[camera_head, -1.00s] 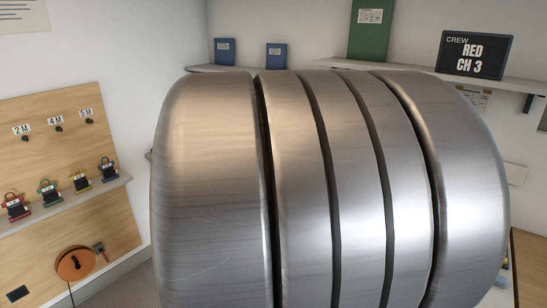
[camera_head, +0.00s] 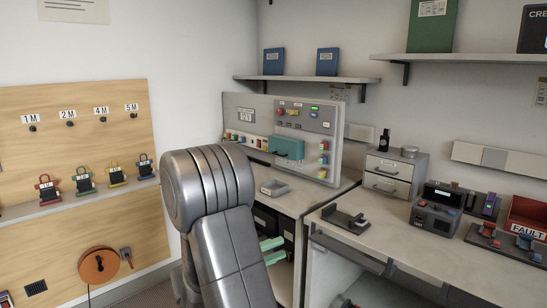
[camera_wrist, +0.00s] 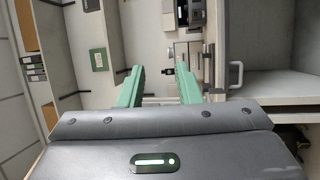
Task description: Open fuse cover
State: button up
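A teal box-like cover (camera_head: 288,147), which looks like the fuse cover, is on the lower middle of the grey panel (camera_head: 262,107) on the back bench. Its lid looks down, but details are too small to be sure. My gripper (camera_head: 275,250) has two green fingers, low in front of the bench and well below the cover, touching nothing visible. In the wrist view my gripper (camera_wrist: 160,69) has its fingers apart with nothing between them. I cannot make out the cover in the wrist view.
A small grey tray (camera_head: 274,188) lies on the bench below the panel. The right bench holds a drawer unit (camera_head: 393,174), a black stand (camera_head: 345,217), radios and a red FAULT bin (camera_head: 528,216).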

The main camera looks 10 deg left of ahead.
aim_at(285, 146)
jog(key=i+j, duration=0.3)
jog(key=i, duration=0.2)
jog(key=i+j, duration=0.35)
jog(key=i, duration=0.2)
jog(key=i+j, duration=0.3)
jog(key=i, duration=0.2)
jog(key=i+j, duration=0.35)
jog(key=i, duration=0.2)
